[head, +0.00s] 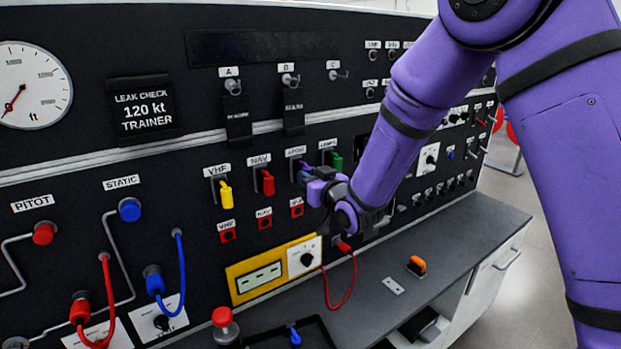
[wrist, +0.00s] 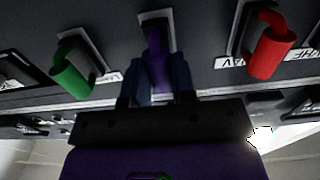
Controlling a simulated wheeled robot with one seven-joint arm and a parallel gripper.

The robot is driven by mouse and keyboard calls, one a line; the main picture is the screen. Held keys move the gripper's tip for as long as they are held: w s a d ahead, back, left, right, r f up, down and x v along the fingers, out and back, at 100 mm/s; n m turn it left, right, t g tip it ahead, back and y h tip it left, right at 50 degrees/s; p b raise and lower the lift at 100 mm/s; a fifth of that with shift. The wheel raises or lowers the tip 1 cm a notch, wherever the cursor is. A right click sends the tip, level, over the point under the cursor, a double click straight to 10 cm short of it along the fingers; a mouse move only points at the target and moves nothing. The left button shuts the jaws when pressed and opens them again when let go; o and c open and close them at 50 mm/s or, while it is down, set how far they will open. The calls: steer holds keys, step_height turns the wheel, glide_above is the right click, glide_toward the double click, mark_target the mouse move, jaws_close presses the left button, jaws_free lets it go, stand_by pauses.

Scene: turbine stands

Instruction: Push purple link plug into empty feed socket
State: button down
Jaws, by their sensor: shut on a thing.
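The purple link plug (wrist: 156,58) is between the two blue-grey fingers of my gripper (wrist: 160,82) in the wrist view. My gripper is shut on it. The plug's far end points at a dark socket plate (wrist: 157,18) between the green and red links, and I cannot tell how deep it sits. In the head view, my gripper (head: 306,175) is at the panel under the third label of the row, between the red NAV link (head: 267,182) and the green link (head: 337,161). It hides most of the socket there; a little purple (head: 304,166) shows.
The green link (wrist: 71,75) and red link (wrist: 270,52) stand close on either side in the wrist view. A yellow VHF link (head: 226,195) is further left. Below are a knob plate (head: 305,258) and a looped red cable (head: 331,300). An orange-topped item (head: 416,265) lies on the grey bench (head: 455,240).

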steer(key=shift+w+a+r, duration=0.15)
steer(key=shift+w+r, duration=0.05)
steer(key=shift+r, duration=0.05)
steer(key=c, duration=0.9)
jaws_free()
steer(key=shift+w+a+f, duration=0.15)
steer(key=shift+w+f, duration=0.05)
steer(key=shift+w, duration=0.05)
steer(key=shift+o, duration=0.9)
steer(key=shift+s, duration=0.1)
steer(key=v, duration=0.7)
